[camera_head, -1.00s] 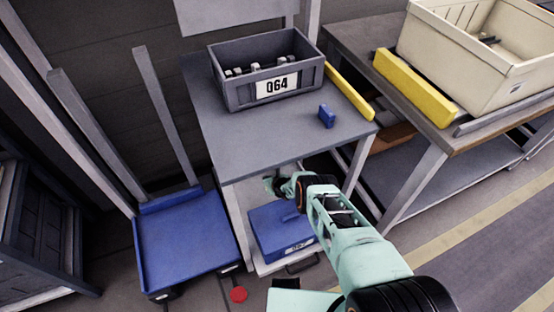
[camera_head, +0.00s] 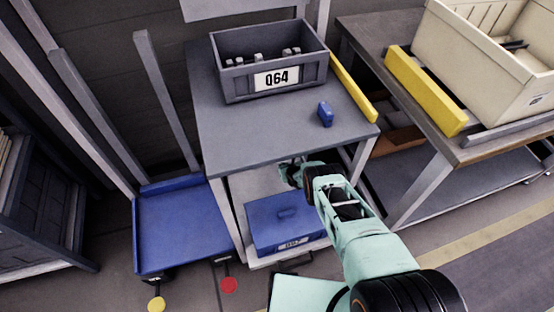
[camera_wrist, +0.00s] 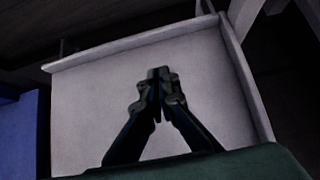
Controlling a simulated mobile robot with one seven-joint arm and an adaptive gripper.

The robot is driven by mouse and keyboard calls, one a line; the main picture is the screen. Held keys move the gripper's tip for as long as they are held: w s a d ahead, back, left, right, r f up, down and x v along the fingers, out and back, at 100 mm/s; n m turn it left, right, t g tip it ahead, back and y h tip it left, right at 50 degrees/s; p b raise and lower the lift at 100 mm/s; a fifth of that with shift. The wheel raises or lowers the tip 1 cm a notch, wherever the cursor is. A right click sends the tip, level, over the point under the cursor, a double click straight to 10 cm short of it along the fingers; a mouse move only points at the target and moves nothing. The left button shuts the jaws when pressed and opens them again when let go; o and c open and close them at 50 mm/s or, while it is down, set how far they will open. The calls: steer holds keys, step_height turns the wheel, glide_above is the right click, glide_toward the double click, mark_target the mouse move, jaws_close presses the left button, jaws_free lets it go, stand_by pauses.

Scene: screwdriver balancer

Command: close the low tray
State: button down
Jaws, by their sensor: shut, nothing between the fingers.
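The low tray is a pale grey shelf-like tray (camera_head: 262,263) under the grey workbench, with a dark handle at its front. A blue lidded box (camera_head: 285,224) sits on it and hides much of its floor. In the wrist view the pale tray floor (camera_wrist: 90,110) fills the middle, with a raised rim along its far and right sides. My gripper (camera_head: 288,172) is at the bench's front edge, above and behind the blue box. In the wrist view my gripper (camera_wrist: 158,76) has its fingers together and empty over the pale floor. Contact with the tray cannot be told.
A blue cart (camera_head: 180,230) stands close on the left. Another bench (camera_head: 480,150) with a cream crate (camera_head: 490,60) stands on the right.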

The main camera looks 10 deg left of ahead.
mark_target(278, 164)
steer(key=shift+b+x, duration=4.2)
steer(key=shift+b, duration=0.9)
steer(key=w+b, duration=0.1)
steer(key=b, duration=0.1)
steer(key=w+a+b, duration=0.1)
steer(key=b, duration=0.1)
steer(key=shift+w+f+b, duration=0.1)
steer(key=shift+w+b, duration=0.1)
steer(key=shift+b, duration=0.1)
steer(key=shift+w+a+r+b, duration=0.25)
steer(key=shift+w+b, duration=0.25)
steer(key=shift+b, duration=0.25)
steer(key=shift+w, duration=0.1)
